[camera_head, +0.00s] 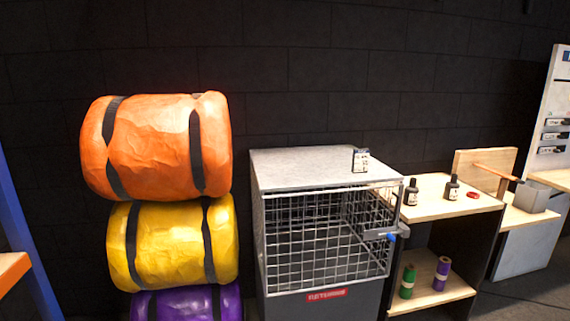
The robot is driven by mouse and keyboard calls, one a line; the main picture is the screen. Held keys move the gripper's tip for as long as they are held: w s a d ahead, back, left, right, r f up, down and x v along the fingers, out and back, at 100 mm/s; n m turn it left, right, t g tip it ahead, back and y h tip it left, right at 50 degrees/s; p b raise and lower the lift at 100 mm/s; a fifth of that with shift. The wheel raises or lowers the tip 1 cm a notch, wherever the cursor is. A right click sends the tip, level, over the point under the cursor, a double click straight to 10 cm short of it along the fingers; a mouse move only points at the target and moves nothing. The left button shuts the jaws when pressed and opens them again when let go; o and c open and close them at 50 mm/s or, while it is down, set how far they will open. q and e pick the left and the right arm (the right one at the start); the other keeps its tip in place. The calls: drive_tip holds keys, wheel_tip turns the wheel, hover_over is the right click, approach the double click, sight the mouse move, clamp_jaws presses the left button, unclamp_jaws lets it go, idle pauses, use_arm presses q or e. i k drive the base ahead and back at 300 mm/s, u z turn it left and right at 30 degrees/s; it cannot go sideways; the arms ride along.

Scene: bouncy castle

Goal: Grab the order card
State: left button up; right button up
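A small black-and-white printed card (361,160) stands upright on the grey top (310,165) of a wire-fronted cabinet, near its right side. It looks like the order card, but its print is too small to read. Neither of my grippers shows in the head view, so nothing is seen near the card.
Orange (155,147), yellow (165,245) and purple (185,305) strapped rolls are stacked left of the wire cage (320,240). A wooden shelf unit (440,210) with dark bottles (411,193) and spools (441,273) stands right. The cabinet top is otherwise clear.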

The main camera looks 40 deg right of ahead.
sight(361, 158)
drive_tip(key=z, duration=2.25)
drive_tip(key=i, duration=0.4)
drive_tip(key=z, duration=1.15)
drive_tip(key=i, duration=1.95)
drive_tip(key=u, duration=1.15)
drive_tip(key=i, duration=0.55)
drive_tip(key=u, duration=0.6)
